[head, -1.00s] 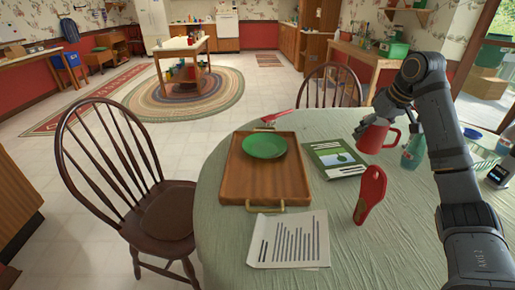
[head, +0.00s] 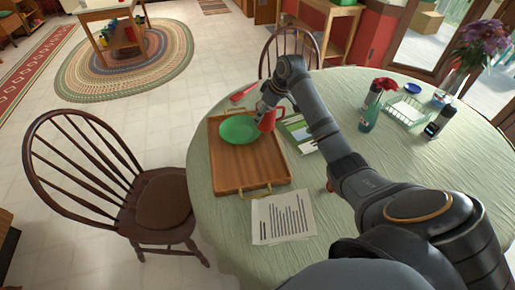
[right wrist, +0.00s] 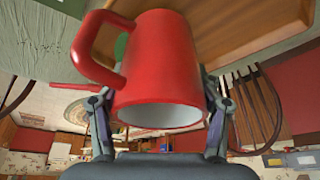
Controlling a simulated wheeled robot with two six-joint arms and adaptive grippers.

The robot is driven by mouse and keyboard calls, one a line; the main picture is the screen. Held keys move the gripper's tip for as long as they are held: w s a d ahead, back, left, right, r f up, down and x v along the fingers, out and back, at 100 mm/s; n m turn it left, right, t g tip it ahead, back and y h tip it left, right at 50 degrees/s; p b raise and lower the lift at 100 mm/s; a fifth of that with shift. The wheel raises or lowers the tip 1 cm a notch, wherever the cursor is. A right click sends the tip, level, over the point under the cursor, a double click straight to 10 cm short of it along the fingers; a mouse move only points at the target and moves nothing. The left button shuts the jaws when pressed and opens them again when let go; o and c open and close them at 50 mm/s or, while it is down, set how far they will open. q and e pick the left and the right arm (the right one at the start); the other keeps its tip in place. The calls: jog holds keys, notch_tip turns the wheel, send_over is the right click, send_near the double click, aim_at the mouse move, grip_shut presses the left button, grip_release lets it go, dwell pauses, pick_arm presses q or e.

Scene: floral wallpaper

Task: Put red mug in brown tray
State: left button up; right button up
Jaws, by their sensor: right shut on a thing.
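The red mug (head: 267,122) is in my right gripper (head: 262,108), at the far right edge of the brown tray (head: 250,174) in the head view. In the right wrist view the mug (right wrist: 155,62) fills the middle between the two fingers (right wrist: 158,112), with its handle to the left and its opening facing the camera. The wooden tray (right wrist: 225,42) shows behind it there. A green plate (head: 236,132) lies in the far part of the tray. I cannot tell the mug's exact height above the tray. My left gripper is not in view.
A printed paper (head: 283,217) lies at the tray's near side. A green-and-white booklet (head: 301,133) lies right of the tray, partly behind my arm. The tray's near half is bare.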

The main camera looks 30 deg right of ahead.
jog(key=s+a+f, duration=0.1)
jog(key=s+f, duration=0.1)
jog(key=s+a+f+p, duration=0.1)
jog(key=s+a+f, duration=0.1)
jog(key=s+f, duration=0.1)
jog(key=s+a+f, duration=0.1)
jog(key=s+f, duration=0.1)
jog(key=shift+s+a+f, duration=0.15)
jog(key=shift+s+a, duration=0.05)
jog(key=shift+s, duration=0.2)
jog(key=shift+s+a+f+p, duration=0.15)
jog(key=shift+f+p, duration=0.35)
jog(key=shift+f, duration=1.2)
jog(key=shift+f, duration=0.25)
jog(key=o, duration=1.4)
jog(key=shift+c, duration=0.2)
